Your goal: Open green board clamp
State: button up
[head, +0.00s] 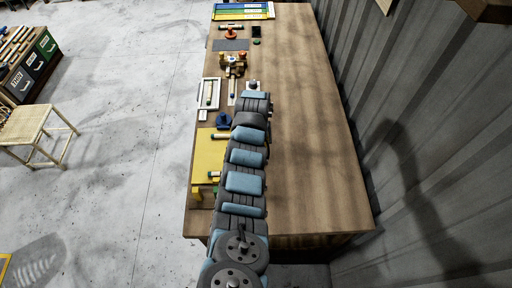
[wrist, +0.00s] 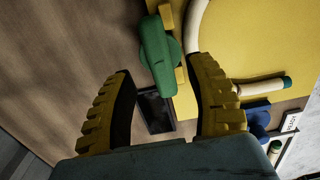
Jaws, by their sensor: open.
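The green board clamp (wrist: 157,60) shows in the wrist view at the edge of the yellow board (wrist: 265,45). Its rounded green handle lies over a yellow bar, with a black block (wrist: 155,112) below it in the picture. My gripper (wrist: 163,70) is open, its two ridged yellow fingers spread to the left and right of the clamp. I see no clear contact between fingers and clamp.
A blue piece (wrist: 257,112) and a white-framed tray (wrist: 292,142) sit close by the right finger. In the head view, an orange-topped tool (head: 231,32) and colored bins (head: 243,11) stand farther up the table (head: 310,130). The table's right half is clear.

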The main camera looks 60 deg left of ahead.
notch_tip(320, 180, up, 8)
dwell(0.5)
jog(key=shift+w, duration=0.1)
dwell(0.4)
